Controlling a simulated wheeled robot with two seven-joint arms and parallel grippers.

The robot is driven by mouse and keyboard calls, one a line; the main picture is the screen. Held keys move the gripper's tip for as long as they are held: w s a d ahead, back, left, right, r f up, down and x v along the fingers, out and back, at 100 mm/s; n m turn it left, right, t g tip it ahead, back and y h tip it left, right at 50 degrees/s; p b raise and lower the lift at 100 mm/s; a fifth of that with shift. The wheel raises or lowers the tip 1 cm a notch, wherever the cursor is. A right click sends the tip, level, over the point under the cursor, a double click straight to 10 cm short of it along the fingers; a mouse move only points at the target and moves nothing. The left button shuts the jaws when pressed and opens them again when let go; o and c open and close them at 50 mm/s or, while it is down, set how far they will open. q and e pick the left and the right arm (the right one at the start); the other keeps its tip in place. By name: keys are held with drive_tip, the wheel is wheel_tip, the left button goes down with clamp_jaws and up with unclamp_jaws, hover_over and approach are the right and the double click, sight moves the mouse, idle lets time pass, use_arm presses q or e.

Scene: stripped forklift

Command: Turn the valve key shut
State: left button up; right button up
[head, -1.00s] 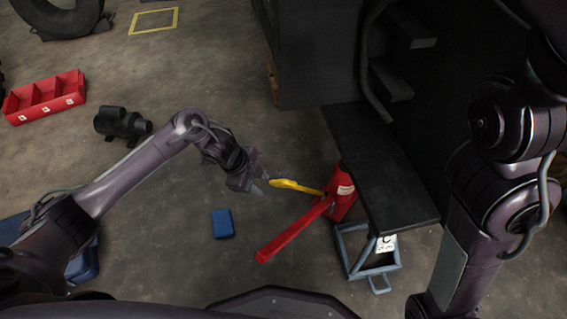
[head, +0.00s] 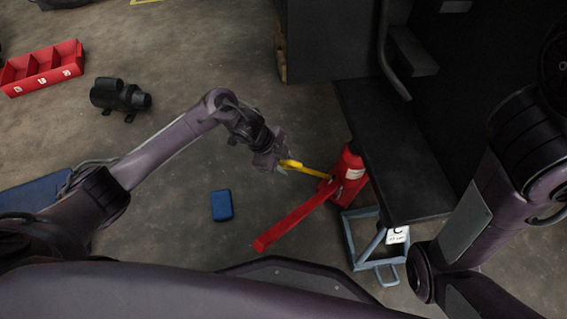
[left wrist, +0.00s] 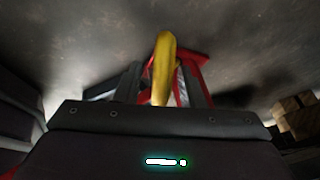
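The yellow valve key (head: 307,168) sticks out to the left from the red jack (head: 349,175), low beside the dark forklift body. My left gripper (head: 284,164) is at the key's outer end. In the left wrist view the key (left wrist: 164,68) stands between the two separated fingers of my left gripper (left wrist: 162,84), with a narrow gap showing beside it. The fingers look open around the key; contact is not clear. My right arm comes in at the right, but its gripper is out of view.
The jack's long red handle (head: 292,219) slants toward me below the key. A blue-grey frame (head: 373,249) stands by the jack under the black forklift step (head: 395,160). A blue box (head: 221,205) lies on the floor.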

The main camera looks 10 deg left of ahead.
use_arm(q)
drive_tip(key=shift+c, duration=0.5)
clamp_jaws()
